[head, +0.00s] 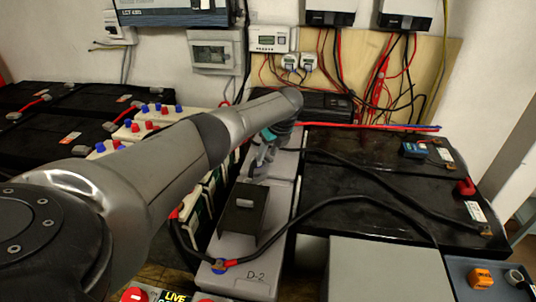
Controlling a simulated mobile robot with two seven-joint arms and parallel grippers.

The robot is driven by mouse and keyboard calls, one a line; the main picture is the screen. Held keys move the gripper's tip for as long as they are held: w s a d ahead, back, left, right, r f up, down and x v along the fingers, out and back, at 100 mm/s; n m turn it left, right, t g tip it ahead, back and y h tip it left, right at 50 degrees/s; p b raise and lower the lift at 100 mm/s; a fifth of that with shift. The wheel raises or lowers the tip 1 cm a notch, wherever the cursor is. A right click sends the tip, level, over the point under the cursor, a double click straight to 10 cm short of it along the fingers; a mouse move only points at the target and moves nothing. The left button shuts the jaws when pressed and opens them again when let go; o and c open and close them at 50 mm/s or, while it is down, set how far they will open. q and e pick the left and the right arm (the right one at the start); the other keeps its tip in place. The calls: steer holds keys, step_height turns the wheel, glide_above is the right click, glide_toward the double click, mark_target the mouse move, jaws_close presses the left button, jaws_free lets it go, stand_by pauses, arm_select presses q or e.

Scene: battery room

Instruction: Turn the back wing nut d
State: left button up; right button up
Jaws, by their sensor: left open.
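My left arm reaches in from the left across the picture. Its left gripper (258,167) points down over the back part of a row of grey batteries and is open. The back wing nut d cannot be made out; the gripper and forearm cover that area. The front grey battery (255,283) is marked D-2 and has a terminal with blue and red parts (219,266) at its front left. A dark upright bracket (241,214) stands on the grey battery in front of the gripper. My right gripper is not in view.
Large black batteries (370,200) stand to the right, with thick black cables (340,199) crossing over toward the grey row. White batteries with red and blue caps (150,125) stand left, partly behind my arm. A grey box top (388,268) is front right. Wiring hangs on the back wall.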

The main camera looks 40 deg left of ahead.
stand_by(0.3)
arm_select(q)
jaws_close()
stand_by(0.5)
